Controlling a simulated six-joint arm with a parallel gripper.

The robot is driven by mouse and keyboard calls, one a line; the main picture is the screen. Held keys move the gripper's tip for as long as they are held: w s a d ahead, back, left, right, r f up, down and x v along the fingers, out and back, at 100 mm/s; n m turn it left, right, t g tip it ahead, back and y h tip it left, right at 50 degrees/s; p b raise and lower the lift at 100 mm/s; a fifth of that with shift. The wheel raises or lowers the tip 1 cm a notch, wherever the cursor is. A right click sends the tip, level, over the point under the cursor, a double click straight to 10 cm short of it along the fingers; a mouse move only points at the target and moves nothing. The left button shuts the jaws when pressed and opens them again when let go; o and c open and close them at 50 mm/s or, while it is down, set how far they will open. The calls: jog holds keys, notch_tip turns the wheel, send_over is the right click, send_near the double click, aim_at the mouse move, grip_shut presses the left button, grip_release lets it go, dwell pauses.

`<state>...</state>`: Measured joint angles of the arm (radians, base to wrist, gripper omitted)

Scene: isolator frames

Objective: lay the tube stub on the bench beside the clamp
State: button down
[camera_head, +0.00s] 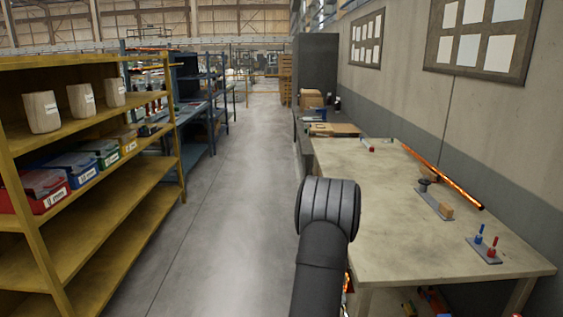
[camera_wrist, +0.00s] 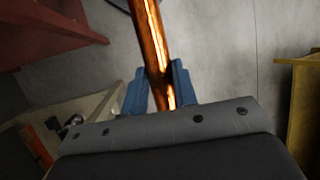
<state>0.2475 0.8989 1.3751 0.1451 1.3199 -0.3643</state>
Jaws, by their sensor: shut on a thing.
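My gripper (camera_wrist: 158,84) has its blue fingers shut on a shiny copper tube stub (camera_wrist: 148,30). The stub runs up out of the wrist view, with grey floor behind it. In the head view my arm hides the gripper. The likely clamp (camera_head: 434,200), a grey plate with a dark knob and a small wooden block, sits on the right part of the bench (camera_head: 385,225). A dark knob also shows at the lower left of the wrist view, apart from the gripper.
A long copper tube (camera_head: 440,173) lies along the wall side of the bench. A grey plate with red and blue handles (camera_head: 484,250) sits near its front right corner. Bare bench top lies left of the clamp. A yellow shelf (camera_head: 110,215) stands left across the aisle.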

jog(key=s+a+f+m, duration=0.1)
jog(key=a+f, duration=0.3)
jog(key=a, duration=0.6)
jog(key=s+d+r+n+h, duration=0.1)
jog(key=d+r+n, duration=0.3)
jog(key=d, duration=0.8)
jog(key=s+d+r+n+h, duration=0.2)
jog(key=d+r+n, duration=0.15)
jog(key=d, duration=0.85)
jog(key=s+d+r+n+h, duration=0.1)
jog(key=d+r+n, duration=0.25)
jog(key=d, duration=0.85)
jog(key=s+d+r+n+t+h, duration=0.1)
jog(key=s+d+r+n, duration=0.3)
jog(key=s+d, duration=0.6)
jog(key=s+d+r+n+h, duration=0.2)
jog(key=s+d+r+n, duration=0.2)
jog(key=s, duration=1.4)
jog(key=d+r, duration=0.3)
jog(key=d, duration=0.3)
jog(key=shift+d+r+t, duration=0.15)
jog(key=shift+t, duration=0.25)
